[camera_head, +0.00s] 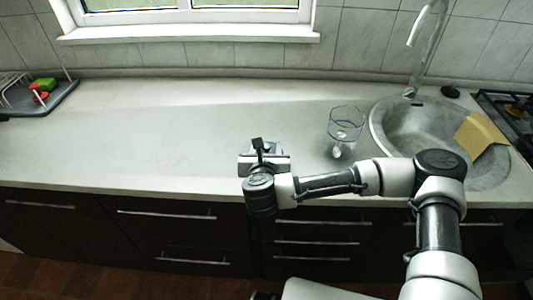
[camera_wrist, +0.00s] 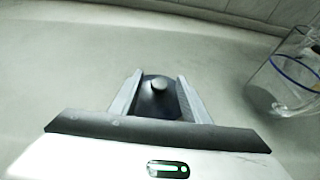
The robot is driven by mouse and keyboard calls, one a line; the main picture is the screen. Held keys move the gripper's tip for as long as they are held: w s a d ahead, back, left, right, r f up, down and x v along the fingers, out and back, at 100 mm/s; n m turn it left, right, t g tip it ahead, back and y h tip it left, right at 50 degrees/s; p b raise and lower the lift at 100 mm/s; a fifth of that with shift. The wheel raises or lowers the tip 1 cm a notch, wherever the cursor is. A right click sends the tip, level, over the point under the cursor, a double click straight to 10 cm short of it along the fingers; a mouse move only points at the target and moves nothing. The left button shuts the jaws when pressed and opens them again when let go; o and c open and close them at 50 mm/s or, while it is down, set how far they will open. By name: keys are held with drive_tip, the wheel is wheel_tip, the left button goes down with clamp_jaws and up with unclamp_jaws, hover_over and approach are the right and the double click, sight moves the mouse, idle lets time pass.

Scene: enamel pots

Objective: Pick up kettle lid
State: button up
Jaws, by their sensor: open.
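The kettle lid (camera_wrist: 157,102) is a dark piece with a pale round knob (camera_wrist: 159,85) on top. In the wrist view it shows between the two fingers of my gripper (camera_wrist: 159,77). The fingers are open, one on each side of the lid, with a visible gap to the knob. I cannot tell how far above the lid the fingertips are. The lid's near part is hidden by my gripper's body. In the head view my gripper (camera_head: 263,160) is over the front part of the counter, and I cannot make out the lid clearly there.
A clear glass (camera_head: 346,125) stands right of my gripper; it also shows in the wrist view (camera_wrist: 293,80). A round sink (camera_head: 385,136) with a yellow cloth (camera_head: 480,134) is farther right. A dish rack (camera_head: 42,97) is far left. The counter between is clear.

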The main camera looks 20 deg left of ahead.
sight(267, 144)
drive_tip(key=x, duration=0.5)
drive_tip(key=shift+w, duration=0.1)
clamp_jaws()
